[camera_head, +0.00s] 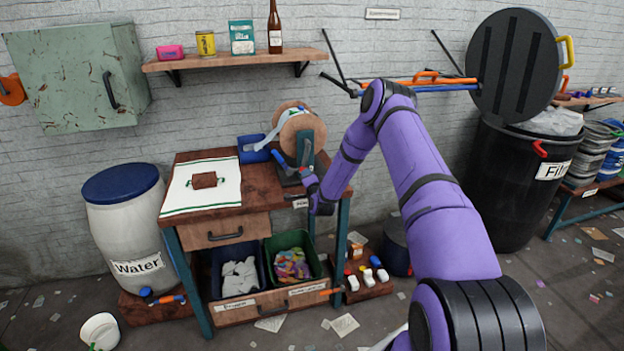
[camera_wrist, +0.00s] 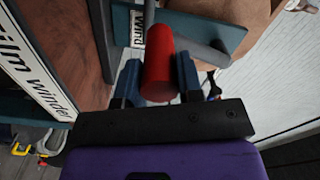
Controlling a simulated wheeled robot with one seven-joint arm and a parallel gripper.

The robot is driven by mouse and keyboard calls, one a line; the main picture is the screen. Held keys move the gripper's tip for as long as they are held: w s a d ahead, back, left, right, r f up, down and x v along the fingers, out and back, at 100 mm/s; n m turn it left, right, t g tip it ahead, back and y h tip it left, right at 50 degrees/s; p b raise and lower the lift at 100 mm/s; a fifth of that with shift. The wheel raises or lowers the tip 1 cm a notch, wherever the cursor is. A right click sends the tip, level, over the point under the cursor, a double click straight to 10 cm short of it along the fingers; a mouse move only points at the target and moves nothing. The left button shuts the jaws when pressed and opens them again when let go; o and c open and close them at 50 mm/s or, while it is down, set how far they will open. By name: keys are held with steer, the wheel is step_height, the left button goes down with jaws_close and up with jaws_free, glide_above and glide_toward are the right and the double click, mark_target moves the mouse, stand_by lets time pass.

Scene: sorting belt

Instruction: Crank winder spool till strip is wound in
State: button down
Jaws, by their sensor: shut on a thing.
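The winder stands at the right end of the wooden bench. Its brown spool (camera_head: 303,132) is upright on a teal post, and part of it shows at the top of the wrist view (camera_wrist: 220,10). A pale strip (camera_head: 272,134) runs from the spool down to the left, toward a blue bin. The red crank handle (camera_wrist: 160,55) lies between the blue fingers of my gripper (camera_wrist: 159,78), which is shut on it. In the head view my gripper (camera_head: 306,178) is low at the front of the winder, and the handle is mostly hidden there.
The blue bin (camera_head: 254,149) sits beside the winder. A white cloth with a brown block (camera_head: 204,180) lies on the bench's left. A film winder label (camera_wrist: 35,70) marks the bench edge. Two bins (camera_head: 292,235) stand underneath. A black barrel (camera_head: 512,190) is at right.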

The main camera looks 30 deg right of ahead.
steer(key=shift+w+a+r+m, duration=0.15)
steer(key=shift+a+r+m, duration=0.05)
steer(key=shift+a+m, duration=0.4)
steer(key=shift+w+a+r+m, duration=0.15)
steer(key=shift+a+m, duration=0.3)
steer(key=shift+m, duration=0.3)
steer(key=shift+w+a+r+m, duration=0.1)
steer(key=shift+a+r+m, duration=0.1)
steer(key=shift+a+m, duration=0.4)
steer(key=w+a+r+m, duration=0.1)
steer(key=a+r+m, duration=0.3)
steer(key=r+m, duration=0.4)
steer(key=shift+w+a+r+m, duration=0.25)
steer(key=shift+a+m, duration=0.1)
steer(key=shift+m, duration=1.2)
steer(key=shift+r, duration=0.1)
steer(key=c, duration=0.8)
jaws_free()
steer(key=v, duration=1)
steer(key=shift+s+a, duration=0.1)
steer(key=shift+s, duration=0.3)
